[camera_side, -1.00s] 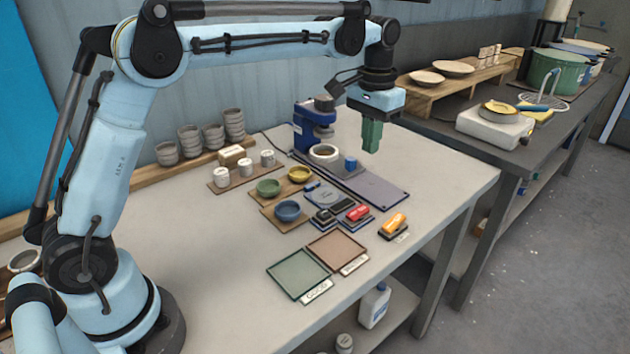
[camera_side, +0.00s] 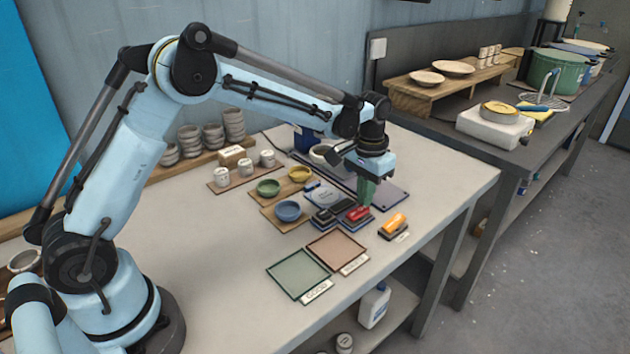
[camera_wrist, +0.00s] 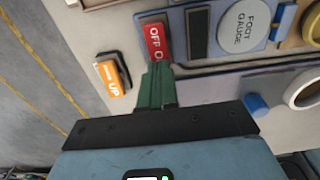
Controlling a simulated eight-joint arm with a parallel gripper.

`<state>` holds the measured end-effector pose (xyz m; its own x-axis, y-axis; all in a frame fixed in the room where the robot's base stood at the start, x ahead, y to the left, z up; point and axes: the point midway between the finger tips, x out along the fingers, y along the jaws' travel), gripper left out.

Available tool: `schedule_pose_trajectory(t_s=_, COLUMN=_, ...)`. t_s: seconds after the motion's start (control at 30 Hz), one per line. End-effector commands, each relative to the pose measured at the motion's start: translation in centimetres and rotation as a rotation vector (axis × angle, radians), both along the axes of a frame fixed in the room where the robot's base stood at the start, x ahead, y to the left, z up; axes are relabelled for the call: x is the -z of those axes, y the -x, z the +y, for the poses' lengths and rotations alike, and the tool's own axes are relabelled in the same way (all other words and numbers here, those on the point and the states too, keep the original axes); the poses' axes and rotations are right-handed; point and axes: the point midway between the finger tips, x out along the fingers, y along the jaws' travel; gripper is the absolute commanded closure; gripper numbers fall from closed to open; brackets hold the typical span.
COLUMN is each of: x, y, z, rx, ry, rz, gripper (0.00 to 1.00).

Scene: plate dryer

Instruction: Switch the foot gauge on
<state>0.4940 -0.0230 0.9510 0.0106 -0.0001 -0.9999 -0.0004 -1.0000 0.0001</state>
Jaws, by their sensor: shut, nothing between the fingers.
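The foot gauge has a round pale pad marked FOOT GAUGE (camera_wrist: 243,25), a dark display strip (camera_wrist: 198,32) and a red switch (camera_wrist: 156,42) with OFF and O on it. In the side view the red switch (camera_side: 356,213) is at the right of the gauge (camera_side: 320,192). My gripper (camera_wrist: 158,68) is shut and empty, its green fingers pointing at the near end of the red switch. In the side view my gripper (camera_side: 364,204) is low beside the switch. I cannot tell whether the fingertips touch it.
An orange rocker marked UP (camera_wrist: 113,77) sits on a black base beside the red switch. Green (camera_side: 298,272) and brown (camera_side: 337,250) trays lie toward the front. Blue (camera_side: 288,211), green (camera_side: 268,187) and yellow (camera_side: 300,174) bowls stand left of the gauge. The table's right edge is clear.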

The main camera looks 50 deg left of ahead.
Motion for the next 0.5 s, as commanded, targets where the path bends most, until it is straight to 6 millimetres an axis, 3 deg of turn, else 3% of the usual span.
schedule_pose_trajectory(t_s=0.13, x=0.9, y=-0.02, z=0.01, rx=0.0, ry=0.0, rz=0.0, gripper=1.0)
schedule_pose_trajectory(t_s=0.5, x=1.06, y=-0.02, z=0.01, rx=0.0, ry=0.0, rz=0.0, gripper=1.0)
